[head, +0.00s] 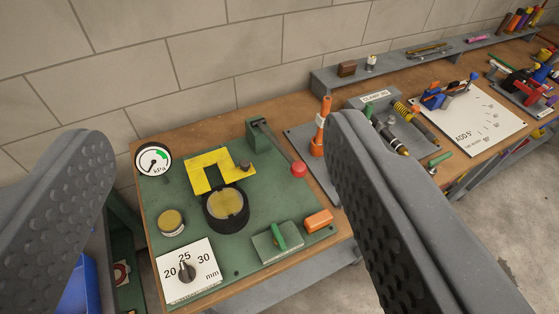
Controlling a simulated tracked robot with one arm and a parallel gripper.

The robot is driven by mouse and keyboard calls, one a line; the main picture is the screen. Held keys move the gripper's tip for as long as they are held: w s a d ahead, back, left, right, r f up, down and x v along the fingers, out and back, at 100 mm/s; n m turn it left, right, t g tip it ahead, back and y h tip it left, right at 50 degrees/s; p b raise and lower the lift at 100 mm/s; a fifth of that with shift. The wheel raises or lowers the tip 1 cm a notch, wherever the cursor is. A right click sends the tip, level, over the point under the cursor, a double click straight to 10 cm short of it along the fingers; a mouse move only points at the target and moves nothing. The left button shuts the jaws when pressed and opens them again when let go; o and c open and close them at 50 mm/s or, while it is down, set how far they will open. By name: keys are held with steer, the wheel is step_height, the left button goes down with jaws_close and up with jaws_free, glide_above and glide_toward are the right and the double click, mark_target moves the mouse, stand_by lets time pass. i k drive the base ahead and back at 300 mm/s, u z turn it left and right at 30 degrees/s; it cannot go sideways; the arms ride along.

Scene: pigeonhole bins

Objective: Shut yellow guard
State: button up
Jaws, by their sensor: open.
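The yellow guard (207,170) is a flat plate with a notch, on the green panel (165,228) in the middle of the view. It sits just behind a round black fixture (226,224) with a pale yellowish top, and its front edge reaches the fixture's rear rim. A small dark knob (247,167) shows at the guard's right side. I cannot tell whether the guard lies flat or is tilted. My gripper (219,140) is open and empty, its two grey fingers wide apart at the left and right, nearer to me than the guard. Neither finger appears to touch it.
A lever with a red knob (299,170) stands right of the guard. A gauge (153,160), yellow button (171,222), dial plate (187,269), green-handled block (278,243) and orange block (318,220) surround it. An orange tool (317,148) stands beside the right finger; a block wall rises behind.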

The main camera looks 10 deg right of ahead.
mark_target(194, 166)
steer(key=u, duration=0.45)
steer(key=i, duration=0.9)
steer(key=z, duration=0.15)
